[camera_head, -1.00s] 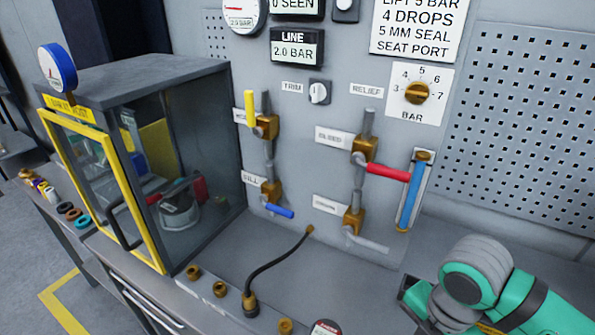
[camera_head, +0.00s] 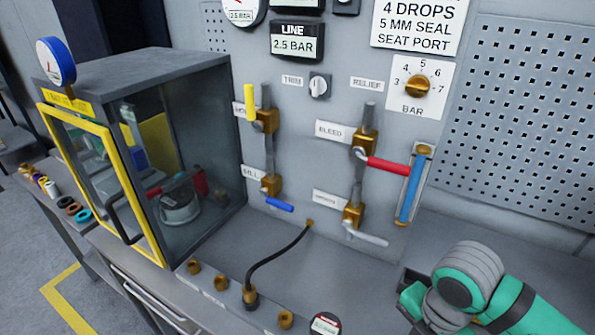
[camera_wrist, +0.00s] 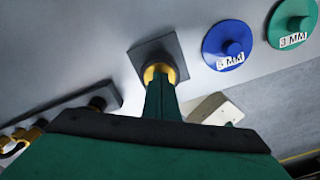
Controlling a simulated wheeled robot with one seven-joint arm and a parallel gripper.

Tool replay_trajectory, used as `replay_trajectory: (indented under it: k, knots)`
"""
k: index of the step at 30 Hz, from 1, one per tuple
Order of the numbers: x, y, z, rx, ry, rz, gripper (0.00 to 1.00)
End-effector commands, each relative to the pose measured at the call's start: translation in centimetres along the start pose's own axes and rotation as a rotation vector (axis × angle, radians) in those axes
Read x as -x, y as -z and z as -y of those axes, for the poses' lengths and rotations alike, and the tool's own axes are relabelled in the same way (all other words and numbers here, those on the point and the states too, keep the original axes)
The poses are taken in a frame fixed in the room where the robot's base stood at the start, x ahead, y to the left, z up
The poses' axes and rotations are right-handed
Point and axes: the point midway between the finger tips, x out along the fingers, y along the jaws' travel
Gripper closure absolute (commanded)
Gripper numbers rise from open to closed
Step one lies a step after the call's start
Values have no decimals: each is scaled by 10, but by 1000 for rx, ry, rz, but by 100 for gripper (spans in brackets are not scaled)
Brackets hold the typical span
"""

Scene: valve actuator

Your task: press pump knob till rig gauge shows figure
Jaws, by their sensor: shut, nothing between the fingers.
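In the wrist view my gripper (camera_wrist: 161,90) is shut, its green fingers together and empty. Its tips are at a brass-coloured knob (camera_wrist: 149,72) on a dark square plate; they cover most of it, and I cannot tell how far it is pressed. In the head view my arm is at the lower right, and the knob is not visible there. A round white gauge (camera_head: 243,8), cut off by the top edge, reads 2.5 BAR. The LINE display (camera_head: 296,43) below it also reads 2.5 BAR.
A yellow-framed glass cabinet (camera_head: 105,185) stands at left with a blue gauge (camera_head: 56,62) on top. Valves with a red handle (camera_head: 390,164) and a blue handle (camera_head: 279,205) stick out from the panel. Blue (camera_wrist: 225,45) and green (camera_wrist: 290,22) discs lie near my gripper.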

Motion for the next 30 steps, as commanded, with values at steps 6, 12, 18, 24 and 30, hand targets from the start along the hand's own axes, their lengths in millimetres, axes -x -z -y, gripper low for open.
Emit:
replay_trajectory:
  k: [6, 12, 18, 24, 30]
  knots:
    - [-1, 0, 0, 1, 0, -1, 100]
    - [10, 0, 0, 1, 0, -1, 100]
    - [23, 0, 0, 1, 0, -1, 100]
    - [35, 0, 0, 0, -1, -2, 100]
    - [47, 0, 0, 0, -1, -1, 100]
